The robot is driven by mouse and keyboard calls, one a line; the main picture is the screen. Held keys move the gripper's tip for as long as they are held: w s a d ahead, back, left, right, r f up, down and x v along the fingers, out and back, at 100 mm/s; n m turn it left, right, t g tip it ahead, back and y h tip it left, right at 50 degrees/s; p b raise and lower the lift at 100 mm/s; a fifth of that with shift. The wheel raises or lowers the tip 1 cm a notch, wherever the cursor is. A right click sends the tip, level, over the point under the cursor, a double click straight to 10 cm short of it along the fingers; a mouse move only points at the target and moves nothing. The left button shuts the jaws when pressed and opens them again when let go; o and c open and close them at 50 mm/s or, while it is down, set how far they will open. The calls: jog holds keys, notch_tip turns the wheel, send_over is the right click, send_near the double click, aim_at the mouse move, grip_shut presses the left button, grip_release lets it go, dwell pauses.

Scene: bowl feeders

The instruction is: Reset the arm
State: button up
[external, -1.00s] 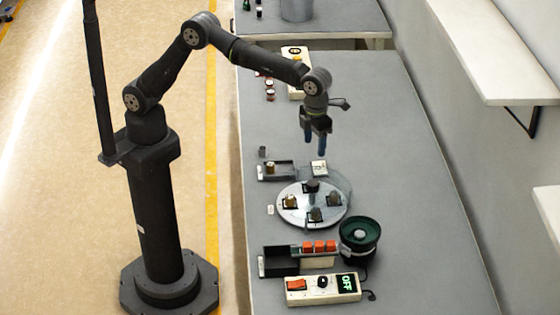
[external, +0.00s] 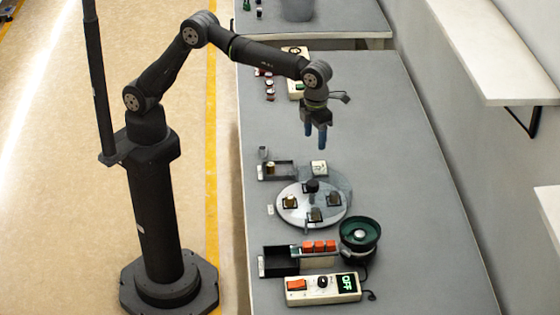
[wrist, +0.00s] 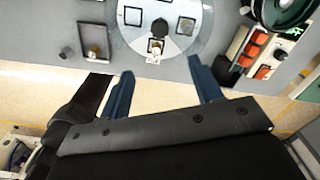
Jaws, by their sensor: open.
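My gripper (external: 316,137) hangs above the grey table in the external view, with its blue fingers pointing down. It is open and empty. In the wrist view its two blue fingers (wrist: 160,92) stand wide apart with nothing between them. Below and nearer in the external view is the round dial plate (external: 296,216) with several small parts on it. The plate also shows at the top of the wrist view (wrist: 130,38). My gripper is clear of the plate and touches nothing.
A black tray (external: 280,263), orange blocks (external: 319,246), a dark green bowl feeder (external: 360,232) and a control box reading OFF (external: 318,291) stand at the near end. A smaller black tray (external: 283,169) lies behind the plate. The table's right side is clear.

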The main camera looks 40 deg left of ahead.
aim_at(313, 182)
notch_tip(313, 182, down, 17)
jog(key=shift+f, duration=0.15)
dwell(0.4)
notch_tip(313, 182, up, 18)
notch_tip(313, 182, down, 17)
jog(key=shift+f, duration=0.55)
jog(key=n, duration=0.9)
jog(key=shift+a, duration=0.1)
dwell(0.3)
